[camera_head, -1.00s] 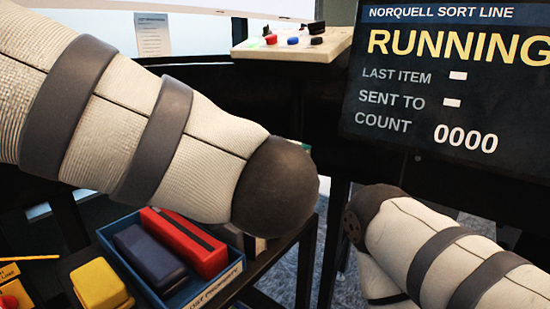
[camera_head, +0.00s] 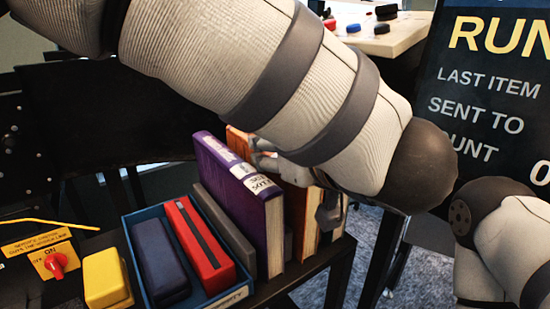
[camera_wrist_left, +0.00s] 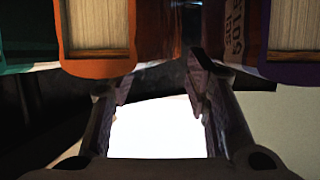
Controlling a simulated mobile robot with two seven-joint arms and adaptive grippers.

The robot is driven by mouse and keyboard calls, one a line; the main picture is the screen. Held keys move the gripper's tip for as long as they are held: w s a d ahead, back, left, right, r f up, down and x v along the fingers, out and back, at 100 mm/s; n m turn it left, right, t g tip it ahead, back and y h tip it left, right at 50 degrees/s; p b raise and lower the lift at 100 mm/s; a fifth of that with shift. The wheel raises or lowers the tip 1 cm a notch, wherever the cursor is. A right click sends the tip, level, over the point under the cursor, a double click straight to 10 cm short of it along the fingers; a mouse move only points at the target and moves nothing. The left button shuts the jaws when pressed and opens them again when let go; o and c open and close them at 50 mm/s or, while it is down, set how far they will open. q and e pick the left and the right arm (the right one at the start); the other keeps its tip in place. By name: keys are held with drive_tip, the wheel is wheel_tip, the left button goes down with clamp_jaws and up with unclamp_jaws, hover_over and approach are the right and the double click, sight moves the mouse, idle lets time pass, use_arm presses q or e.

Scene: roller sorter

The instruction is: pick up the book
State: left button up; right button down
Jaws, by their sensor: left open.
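Several books stand upright at the table's right end in the head view. A purple book (camera_head: 240,200) with white labels and an orange book (camera_head: 300,212) show there. My left gripper (camera_head: 297,185) is at the orange book, partly hidden by my own arm. In the left wrist view the gripper (camera_wrist_left: 160,78) is open and empty, its fingertips near the book edges. The orange book (camera_wrist_left: 95,68) is at the upper left there and the purple book (camera_wrist_left: 290,74) at the upper right. I cannot tell whether a finger touches a book. My right gripper is out of view.
A blue tray (camera_head: 138,262) holds a dark blue box (camera_head: 163,268) and a red box (camera_head: 200,245). A grey book-like block (camera_head: 225,225) stands beside the purple book. A yellow block (camera_head: 105,280) and a red switch (camera_head: 56,263) are on the left. A screen stands at the right.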

use_arm(q)
drive_tip(key=x, duration=0.4)
drive_tip(key=shift+f, duration=0.15)
drive_tip(key=shift+d, duration=0.1)
clamp_jaws()
wheel_tip(320, 180, up, 10)
idle(0.3)
